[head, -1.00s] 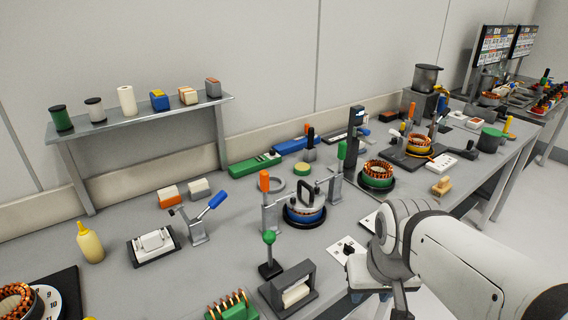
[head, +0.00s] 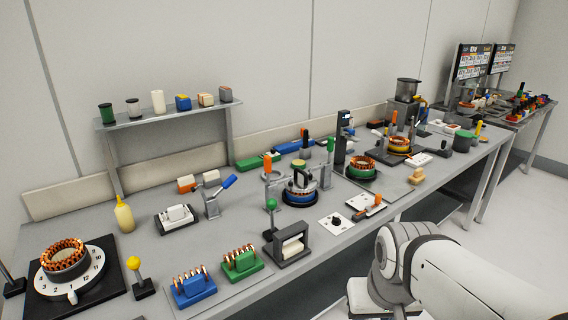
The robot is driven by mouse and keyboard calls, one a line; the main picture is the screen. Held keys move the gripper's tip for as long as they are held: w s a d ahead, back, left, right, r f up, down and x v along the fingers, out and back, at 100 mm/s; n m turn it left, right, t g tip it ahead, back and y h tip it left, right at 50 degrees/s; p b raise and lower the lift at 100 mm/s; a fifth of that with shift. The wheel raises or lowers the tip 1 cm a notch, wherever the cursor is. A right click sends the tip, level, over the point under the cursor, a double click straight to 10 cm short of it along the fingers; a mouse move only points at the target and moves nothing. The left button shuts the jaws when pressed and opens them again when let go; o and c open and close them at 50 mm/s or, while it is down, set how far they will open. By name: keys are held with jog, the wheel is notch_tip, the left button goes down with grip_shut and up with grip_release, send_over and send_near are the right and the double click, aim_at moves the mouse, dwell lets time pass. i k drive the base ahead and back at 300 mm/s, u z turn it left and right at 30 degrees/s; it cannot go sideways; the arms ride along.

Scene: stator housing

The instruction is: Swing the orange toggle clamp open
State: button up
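The toggle clamp with the orange handle (head: 267,166) stands on the left side of the round stator housing (head: 300,190), its handle pointing upright. A clamp with a green handle (head: 330,146) stands upright on the housing's right side. The housing has a blue band and a dark loop handle on top. A clamp with a blue handle (head: 229,181) stands further left, its handle tilted up to the right. My arm fills the lower right, in front of the bench and well apart from the orange clamp. My gripper is not visible.
On the bench (head: 150,252), a green-ball lever (head: 271,204), a dark frame with a white roll (head: 291,246) and green (head: 241,262) and blue (head: 193,287) coil blocks stand in front of the clamps.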

aim_at(267, 159)
jog(key=u, duration=0.15)
jog(key=i, duration=0.9)
jog(key=z, duration=0.05)
